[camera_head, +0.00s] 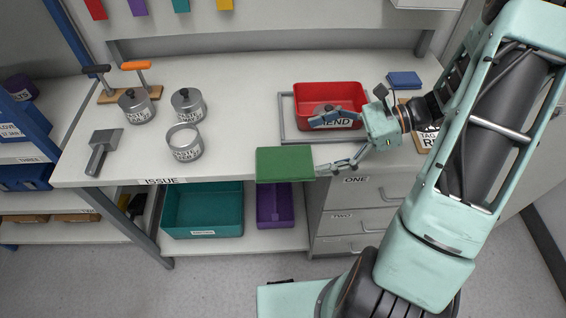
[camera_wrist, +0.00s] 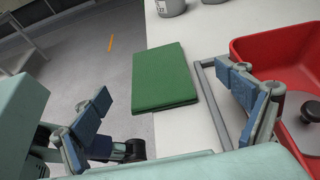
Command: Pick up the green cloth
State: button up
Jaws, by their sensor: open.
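The green cloth (camera_head: 285,164) is a flat folded rectangle at the front edge of the workbench. In the wrist view the cloth (camera_wrist: 165,80) lies ahead of the jaws, and its left part reaches out past the bench edge over the floor. My gripper (camera_head: 322,145) is open, with its fingers spread wide just right of the cloth in the head view. In the wrist view my gripper (camera_wrist: 164,88) has one finger over the floor side and the other over the red bin. Nothing is held between the fingers.
A red bin (camera_head: 345,94) labelled MEND stands behind the gripper in a grey frame (camera_head: 290,136). The bench middle is clear.

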send_near(268, 162)
jog(key=x, duration=0.2)
jog(key=shift+w+a+f, duration=0.15)
jog(key=shift+w+a, duration=0.15)
jog(key=shift+s+x, duration=0.2)
jog(key=shift+x, duration=1.15)
jog(key=shift+s+x, duration=0.15)
jog(key=shift+x, duration=1.25)
jog(key=shift+c, duration=0.5)
jog(key=c, duration=1.1)
